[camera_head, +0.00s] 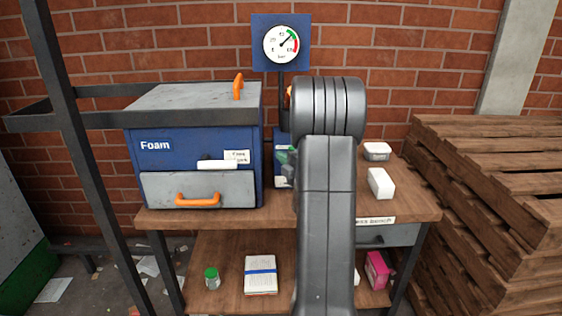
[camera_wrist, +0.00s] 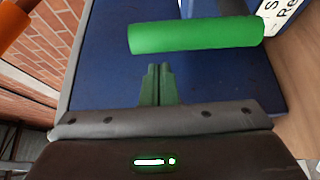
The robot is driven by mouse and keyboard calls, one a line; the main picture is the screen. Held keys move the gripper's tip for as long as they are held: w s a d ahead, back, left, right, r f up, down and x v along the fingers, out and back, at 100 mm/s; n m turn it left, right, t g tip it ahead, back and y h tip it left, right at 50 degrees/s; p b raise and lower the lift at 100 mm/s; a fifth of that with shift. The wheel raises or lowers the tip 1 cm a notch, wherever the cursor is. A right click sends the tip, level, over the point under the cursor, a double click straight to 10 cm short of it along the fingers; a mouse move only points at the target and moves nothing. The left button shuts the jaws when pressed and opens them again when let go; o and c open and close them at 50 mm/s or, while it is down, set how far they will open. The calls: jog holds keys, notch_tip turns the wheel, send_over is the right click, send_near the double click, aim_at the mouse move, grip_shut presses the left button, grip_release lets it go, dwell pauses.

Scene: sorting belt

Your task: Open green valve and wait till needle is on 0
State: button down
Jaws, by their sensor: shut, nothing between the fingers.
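A green bar-shaped valve handle (camera_wrist: 195,37) lies across the upper middle of the wrist view, in front of a blue panel (camera_wrist: 95,80). My gripper (camera_wrist: 158,68) is shut and empty. Its fingertips appear just below the handle in the picture; I cannot tell whether they touch it.
A blue Foam box (camera_head: 200,150) with orange handles stands left of my arm on the wooden bench (camera_head: 390,207). White items (camera_head: 381,183) lie on the right. Wooden pallets (camera_head: 485,170) are stacked at right. A dark frame post (camera_head: 75,140) stands at left.

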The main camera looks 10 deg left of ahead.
jog(key=shift+w+d, duration=0.35)
jog(key=shift+d, duration=0.4)
jog(key=shift+w+d+m+b, duration=0.15)
jog(key=shift+d+m+b, duration=0.3)
jog(key=shift+b, duration=0.75)
jog(key=w+d+f+m+t+b, duration=0.2)
jog(key=d+m+t+b, duration=0.4)
jog(key=m+b, duration=0.5)
jog(key=f+b, duration=0.1)
jog(key=b, duration=0.7)
jog(key=shift+d+f, duration=0.15)
jog(key=shift+d, duration=0.15)
jog(key=shift+d+b, duration=0.1)
jog(key=shift+b, duration=0.25)
